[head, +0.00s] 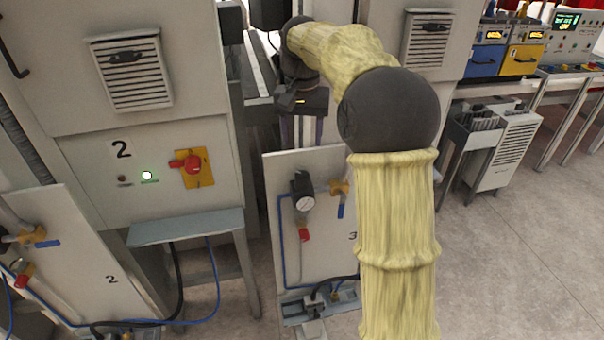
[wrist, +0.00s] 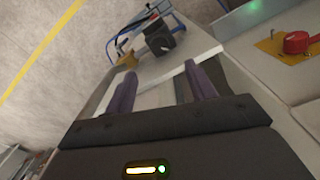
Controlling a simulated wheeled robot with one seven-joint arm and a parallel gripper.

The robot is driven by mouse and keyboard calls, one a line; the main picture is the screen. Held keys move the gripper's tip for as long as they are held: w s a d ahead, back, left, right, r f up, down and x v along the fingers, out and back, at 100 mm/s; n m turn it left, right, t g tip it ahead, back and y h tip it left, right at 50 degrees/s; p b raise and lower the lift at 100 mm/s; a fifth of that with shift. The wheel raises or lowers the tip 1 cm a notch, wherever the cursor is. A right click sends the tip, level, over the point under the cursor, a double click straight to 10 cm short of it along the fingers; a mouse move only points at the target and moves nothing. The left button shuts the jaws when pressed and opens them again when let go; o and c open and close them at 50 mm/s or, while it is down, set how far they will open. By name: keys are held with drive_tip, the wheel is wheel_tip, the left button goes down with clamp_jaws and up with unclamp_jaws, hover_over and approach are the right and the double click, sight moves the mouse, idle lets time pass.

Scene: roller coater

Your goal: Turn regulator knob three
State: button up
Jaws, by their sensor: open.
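Regulator three (head: 300,182) is a black body with a round white gauge, mounted near the top left of the upright panel marked 3 (head: 328,262). Its black knob is hard to tell apart from the body. The regulator also shows beyond the fingertips in the wrist view (wrist: 160,36). My gripper (head: 302,138) points down behind and above the panel's top edge, apart from the regulator. In the wrist view my gripper (wrist: 161,72) has its two purple fingers spread with nothing held between them, and the panel's pale top edge shows past them.
A brass valve with a blue handle (head: 340,190) sits right of the regulator. A red fitting (head: 303,235) hangs below it. Machine 2, with a red switch (head: 190,164) and a grey shelf (head: 185,227), stands to the left. Open floor (head: 490,260) lies to the right.

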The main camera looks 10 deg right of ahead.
sight(302, 174)
wheel_tip(302, 174, down, 12)
drive_tip(key=shift+r+p, duration=0.1)
drive_tip(key=shift+p, duration=0.7)
drive_tip(key=c, duration=1)
drive_tip(key=shift+o, duration=0.2)
drive_tip(key=shift+n+p, duration=0.9)
drive_tip(key=shift+n, duration=2.2)
drive_tip(key=o, duration=1)
drive_tip(key=shift+c, duration=0.2)
